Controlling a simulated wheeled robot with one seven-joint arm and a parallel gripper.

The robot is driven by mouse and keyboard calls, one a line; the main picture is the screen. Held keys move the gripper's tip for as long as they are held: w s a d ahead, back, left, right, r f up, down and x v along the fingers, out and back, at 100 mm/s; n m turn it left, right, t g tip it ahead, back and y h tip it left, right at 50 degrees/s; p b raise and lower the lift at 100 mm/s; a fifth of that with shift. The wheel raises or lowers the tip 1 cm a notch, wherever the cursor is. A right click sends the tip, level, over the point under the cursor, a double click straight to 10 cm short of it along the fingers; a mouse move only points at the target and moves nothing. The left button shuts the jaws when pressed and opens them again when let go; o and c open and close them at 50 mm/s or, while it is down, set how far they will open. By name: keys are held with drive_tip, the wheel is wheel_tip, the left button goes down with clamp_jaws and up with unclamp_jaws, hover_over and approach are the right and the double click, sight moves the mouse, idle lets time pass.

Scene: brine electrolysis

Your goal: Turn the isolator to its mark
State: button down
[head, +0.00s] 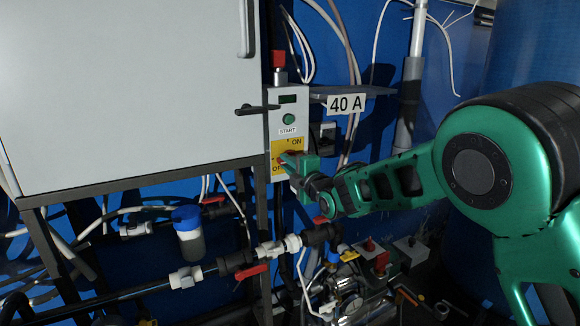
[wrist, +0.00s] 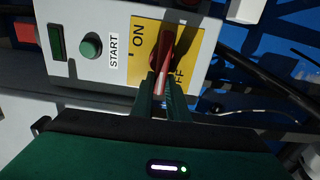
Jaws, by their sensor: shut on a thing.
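The isolator is a red rotary handle (wrist: 168,56) on a yellow plate (wrist: 206,47) with ON and OFF lettering, low on a grey control box (head: 273,110). In the head view the plate (head: 281,146) is partly covered by my gripper (head: 290,163). In the wrist view my gripper (wrist: 161,88) is shut on the handle, with one green finger on each side of its near end. The handle lies between the ON and OFF lettering, and the fingers cover part of OFF. I cannot tell exactly which mark the handle points to.
A shelf with a 40 A sign (head: 346,104) is to the right. Pipes with red-handled valves (head: 251,271) run below.

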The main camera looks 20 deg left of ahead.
drive_tip(key=shift+s+f, duration=0.1)
drive_tip(key=shift+f, duration=0.2)
drive_tip(key=c, duration=1.7)
unclamp_jaws()
drive_tip(key=shift+r, duration=0.15)
drive_tip(key=v, duration=1)
drive_tip(key=shift+s+d, duration=0.25)
